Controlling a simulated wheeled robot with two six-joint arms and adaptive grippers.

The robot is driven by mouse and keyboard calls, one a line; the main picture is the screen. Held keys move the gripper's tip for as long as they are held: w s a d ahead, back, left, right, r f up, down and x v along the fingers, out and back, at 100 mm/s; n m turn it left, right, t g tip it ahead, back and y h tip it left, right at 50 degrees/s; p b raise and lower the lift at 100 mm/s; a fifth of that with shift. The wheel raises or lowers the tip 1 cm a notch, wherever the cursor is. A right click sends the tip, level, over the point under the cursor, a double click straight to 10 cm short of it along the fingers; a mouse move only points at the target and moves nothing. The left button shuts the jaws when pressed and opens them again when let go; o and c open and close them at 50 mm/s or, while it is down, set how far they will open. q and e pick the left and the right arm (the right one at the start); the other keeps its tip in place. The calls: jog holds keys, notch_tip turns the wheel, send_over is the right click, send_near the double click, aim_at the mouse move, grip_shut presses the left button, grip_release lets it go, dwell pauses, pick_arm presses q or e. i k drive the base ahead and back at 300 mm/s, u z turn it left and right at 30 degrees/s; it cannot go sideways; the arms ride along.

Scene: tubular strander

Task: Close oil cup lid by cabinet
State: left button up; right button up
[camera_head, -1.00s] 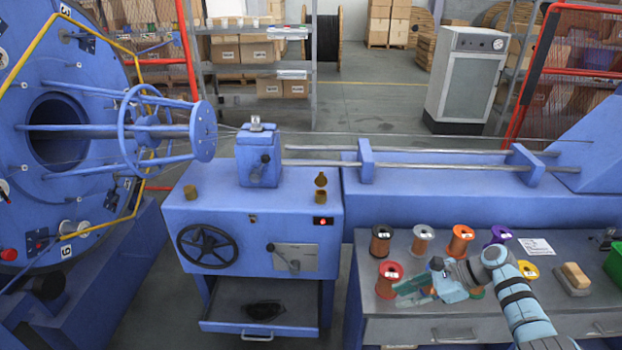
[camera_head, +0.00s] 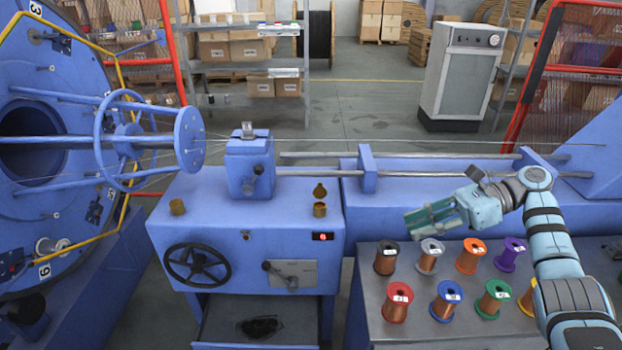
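Two small brass oil cups stand on the blue cabinet (camera_head: 210,225). The right oil cup (camera_head: 319,210) has its round lid (camera_head: 320,191) raised, standing up behind the cup opening. The left oil cup (camera_head: 177,207) looks like a plain short cylinder, and no raised lid shows on it. My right gripper (camera_head: 412,223) points left, to the right of the right cup and clearly apart from it, above the far edge of the spool table. Its fingers lie nearly in line with the view, so their gap is unclear. My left gripper is not in view.
Several wire spools, such as the red one (camera_head: 397,302), stand on the grey table (camera_head: 375,335). A blue block (camera_head: 249,165) with rods running right rises behind the cups. A handwheel (camera_head: 197,265) is on the cabinet's front. The cabinet top between the cups is clear.

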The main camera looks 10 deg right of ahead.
aim_at(320, 192)
jog(key=u, duration=0.05)
jog(key=i, duration=1.2)
